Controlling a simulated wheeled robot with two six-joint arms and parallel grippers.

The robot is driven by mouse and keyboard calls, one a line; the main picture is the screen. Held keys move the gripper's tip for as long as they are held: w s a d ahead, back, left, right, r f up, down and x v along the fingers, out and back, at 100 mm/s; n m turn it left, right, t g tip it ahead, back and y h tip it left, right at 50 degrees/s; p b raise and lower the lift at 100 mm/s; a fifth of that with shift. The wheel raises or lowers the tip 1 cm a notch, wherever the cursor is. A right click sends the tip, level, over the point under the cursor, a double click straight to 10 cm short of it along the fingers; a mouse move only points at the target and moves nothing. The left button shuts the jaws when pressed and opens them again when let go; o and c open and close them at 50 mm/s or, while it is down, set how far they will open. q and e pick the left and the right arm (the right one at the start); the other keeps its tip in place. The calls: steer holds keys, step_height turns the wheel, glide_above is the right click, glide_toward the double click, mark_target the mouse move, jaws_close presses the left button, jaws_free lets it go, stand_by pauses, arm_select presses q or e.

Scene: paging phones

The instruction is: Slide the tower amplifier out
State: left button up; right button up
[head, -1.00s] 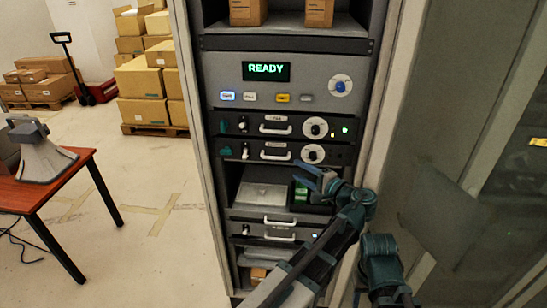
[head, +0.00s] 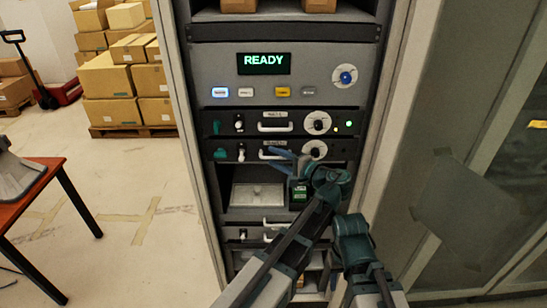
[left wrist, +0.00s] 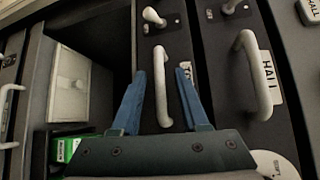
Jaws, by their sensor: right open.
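Two dark amplifiers with white handles sit one above the other in the rack. The upper one (head: 258,123) reads HALL in the left wrist view (left wrist: 268,77). The lower amplifier (head: 231,150) has a label too small and covered to read, so I cannot confirm it is the tower one. My left gripper (head: 281,156) is at its handle. In the left wrist view the open fingers (left wrist: 163,95) stand on either side of that handle (left wrist: 161,75), with gaps visible. The lower amplifier looks flush in the rack. My right gripper is not visible.
Above is a panel with a READY display (head: 263,64) and several buttons. Below is an open bay with a grey box (head: 258,195) and a green-labelled item (head: 299,192). A red table (head: 40,195) and cartons (head: 125,90) stand left, a glass door right.

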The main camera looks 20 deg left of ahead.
arm_select(q)
jaws_close()
stand_by(1.3)
